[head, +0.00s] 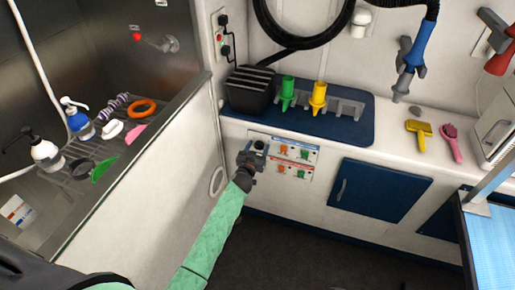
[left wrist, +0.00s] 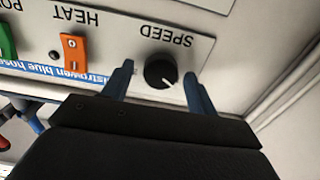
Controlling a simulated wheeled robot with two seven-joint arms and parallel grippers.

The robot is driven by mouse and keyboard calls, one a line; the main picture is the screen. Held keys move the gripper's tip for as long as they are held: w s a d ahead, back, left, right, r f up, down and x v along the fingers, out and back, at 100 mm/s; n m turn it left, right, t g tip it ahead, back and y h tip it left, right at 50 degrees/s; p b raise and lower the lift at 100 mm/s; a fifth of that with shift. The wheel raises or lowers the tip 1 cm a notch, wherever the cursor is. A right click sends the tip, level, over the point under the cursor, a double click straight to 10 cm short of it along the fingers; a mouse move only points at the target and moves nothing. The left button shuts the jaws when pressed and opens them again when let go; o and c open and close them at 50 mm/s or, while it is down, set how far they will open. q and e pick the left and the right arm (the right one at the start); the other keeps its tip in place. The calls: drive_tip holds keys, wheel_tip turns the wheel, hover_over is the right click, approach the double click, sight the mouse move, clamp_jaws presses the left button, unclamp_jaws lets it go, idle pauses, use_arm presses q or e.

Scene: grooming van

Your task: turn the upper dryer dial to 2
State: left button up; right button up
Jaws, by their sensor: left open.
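The dryer panel (head: 283,138) is on the white cabinet front, with an upper and a lower row of controls. The upper dial (head: 259,145) is at the left of the upper row. In the left wrist view, upside down, a black round dial (left wrist: 160,71) sits by the word SPEED, with a short white mark toward the picture's lower right. No scale numbers are readable. My left gripper (head: 251,157) is open at the panel's left end. In the wrist view its blue fingers (left wrist: 159,76) stand either side of the dial, with gaps. My right gripper is out of view.
Orange and green switches (head: 283,149) are right of the dial; the wrist view shows an orange HEAT switch (left wrist: 73,51). A blue counter mat (head: 330,128) with green and yellow nozzles is above. A tub wall (head: 140,170) stands left. The floor (head: 300,255) is clear.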

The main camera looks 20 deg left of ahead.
use_arm(q)
drive_tip(key=c, duration=1)
drive_tip(key=shift+o, duration=0.2)
